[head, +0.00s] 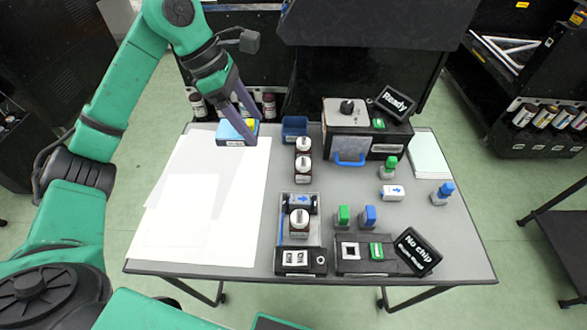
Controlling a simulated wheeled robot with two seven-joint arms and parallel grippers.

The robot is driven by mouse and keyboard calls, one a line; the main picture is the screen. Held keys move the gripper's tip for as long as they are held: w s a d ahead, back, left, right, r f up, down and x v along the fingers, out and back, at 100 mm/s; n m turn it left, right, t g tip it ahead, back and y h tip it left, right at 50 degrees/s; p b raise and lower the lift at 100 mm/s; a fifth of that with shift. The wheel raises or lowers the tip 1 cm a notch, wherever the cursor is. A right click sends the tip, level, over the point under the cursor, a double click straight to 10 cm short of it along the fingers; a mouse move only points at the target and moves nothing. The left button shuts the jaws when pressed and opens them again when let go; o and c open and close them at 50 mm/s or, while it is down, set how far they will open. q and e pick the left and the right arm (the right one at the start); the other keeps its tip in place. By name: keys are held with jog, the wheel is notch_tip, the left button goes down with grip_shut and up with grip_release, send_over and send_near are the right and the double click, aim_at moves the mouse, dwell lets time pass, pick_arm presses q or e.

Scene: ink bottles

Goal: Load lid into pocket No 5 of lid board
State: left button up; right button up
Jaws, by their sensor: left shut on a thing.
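My left gripper (254,130) reaches down from the upper left to a small blue box (228,131) with a yellow part (250,123) and a pale label at the table's back left. Its fingers overlap the box's right side. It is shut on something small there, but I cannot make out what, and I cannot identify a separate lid. Dark bottles with pale tops (303,145) stand in the middle, one behind the other. Another pale-topped bottle (299,218) stands in a tray in front. I cannot identify the lid board or its numbered pockets. My right gripper is not in view.
White sheets (195,215) cover the table's left. A black-topped device (350,130) with a "Ready" sign (395,102) stands at the back right. Green and blue stamps (343,216) stand near the front, by a "No chip" sign (418,252). A blue holder (294,127) is at the back.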

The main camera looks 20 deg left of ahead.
pick_arm(q)
jog(key=s+f, duration=0.2)
jog(key=f, duration=0.1)
jog(key=shift+f, duration=0.15)
jog(key=f, duration=1)
jog(key=w+f, duration=0.1)
jog(key=f, duration=0.5)
jog(key=shift+p, duration=0.4)
jog(key=shift+f+b, duration=0.3)
jog(key=o, duration=1.3)
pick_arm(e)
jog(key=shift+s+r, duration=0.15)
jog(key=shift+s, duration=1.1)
pick_arm(q)
jog(key=shift+r, duration=0.2)
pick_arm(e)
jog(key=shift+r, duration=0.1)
